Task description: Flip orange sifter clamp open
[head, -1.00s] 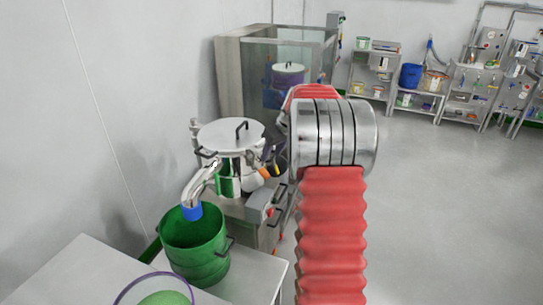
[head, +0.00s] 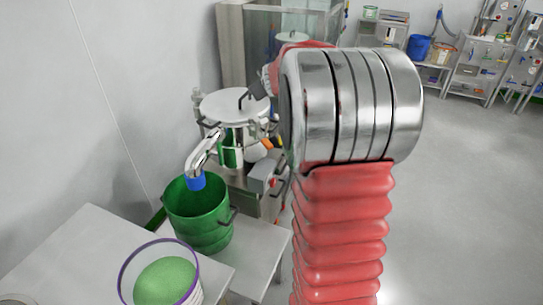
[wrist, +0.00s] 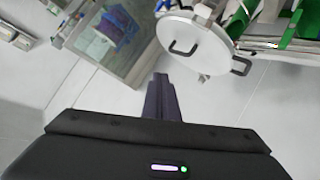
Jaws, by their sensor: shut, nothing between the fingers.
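The sifter (head: 234,108) is a steel drum with a round flat lid and a black lid handle, standing on a steel cart in the head view. A small orange part (head: 267,144), apparently the clamp, shows on its right side, partly hidden by my arm. My gripper (head: 260,88) is small in the head view, near the right edge of the lid. In the wrist view my gripper's dark fingers (wrist: 160,92) are shut and empty. The sifter's lid (wrist: 194,45) lies beyond them, up and right, apart from the fingertips. I cannot make out the orange clamp there.
A green bucket (head: 196,216) stands under the sifter's bent outlet pipe (head: 201,160). A purple-rimmed tub (head: 161,284) of green powder is at the front. A glass-sided cabinet (head: 231,45) stands behind the sifter. Open floor lies to the right.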

